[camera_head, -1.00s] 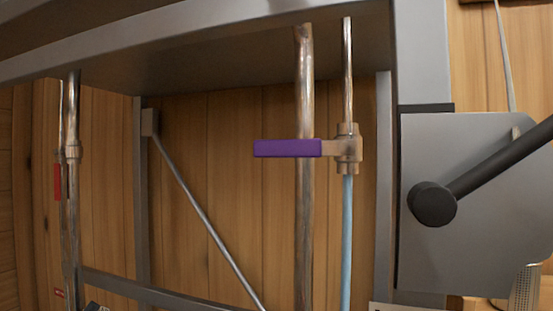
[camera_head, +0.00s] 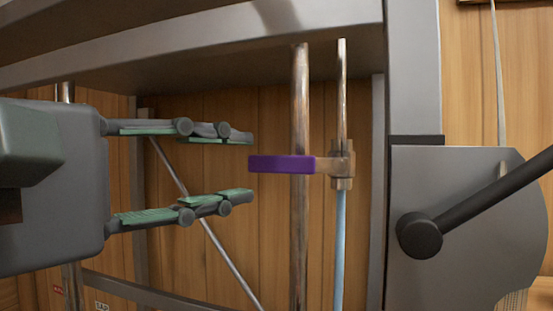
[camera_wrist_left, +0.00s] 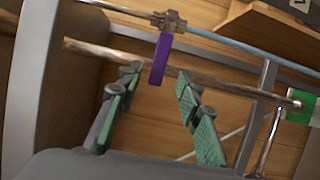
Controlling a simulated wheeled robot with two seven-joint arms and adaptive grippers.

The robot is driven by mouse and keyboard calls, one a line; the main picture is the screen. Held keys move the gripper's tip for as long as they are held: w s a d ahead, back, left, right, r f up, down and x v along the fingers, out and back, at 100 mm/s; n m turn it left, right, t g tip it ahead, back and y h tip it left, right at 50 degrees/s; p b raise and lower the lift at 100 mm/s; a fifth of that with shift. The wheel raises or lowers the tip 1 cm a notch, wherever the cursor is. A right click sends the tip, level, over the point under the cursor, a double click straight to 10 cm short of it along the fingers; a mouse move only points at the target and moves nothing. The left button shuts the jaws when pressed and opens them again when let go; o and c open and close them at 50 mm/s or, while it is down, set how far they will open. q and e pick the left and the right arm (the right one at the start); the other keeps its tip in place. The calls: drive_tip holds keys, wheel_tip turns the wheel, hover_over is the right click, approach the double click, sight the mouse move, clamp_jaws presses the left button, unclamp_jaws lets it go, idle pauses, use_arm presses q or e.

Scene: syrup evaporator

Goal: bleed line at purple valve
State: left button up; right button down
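The purple valve handle (camera_head: 282,164) sticks out sideways to the left from a brass valve body (camera_head: 341,164) on a thin vertical pipe, with a pale blue tube below it. The handle passes in front of a thicker metal pipe. My left gripper (camera_head: 250,167) is open and empty, its fingertips just left of the handle's free end, one above and one below its level. In the left wrist view the purple handle (camera_wrist_left: 160,60) lies between and beyond the open fingers (camera_wrist_left: 158,82). My right gripper is not in view.
A grey steel frame (camera_head: 414,70) surrounds the pipes, with a wooden wall behind. A grey plate with a black lever (camera_head: 420,235) stands to the right. A diagonal brace (camera_head: 215,240) runs behind my left gripper.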

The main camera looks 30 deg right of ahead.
sight(272, 165)
use_arm(q)
drive_tip(key=p+x, duration=0.2)
drive_tip(key=x, duration=0.5)
drive_tip(key=shift+d, duration=0.3)
drive_tip(key=shift+w, duration=0.1)
drive_tip(key=shift+c, duration=1)
clamp_jaws()
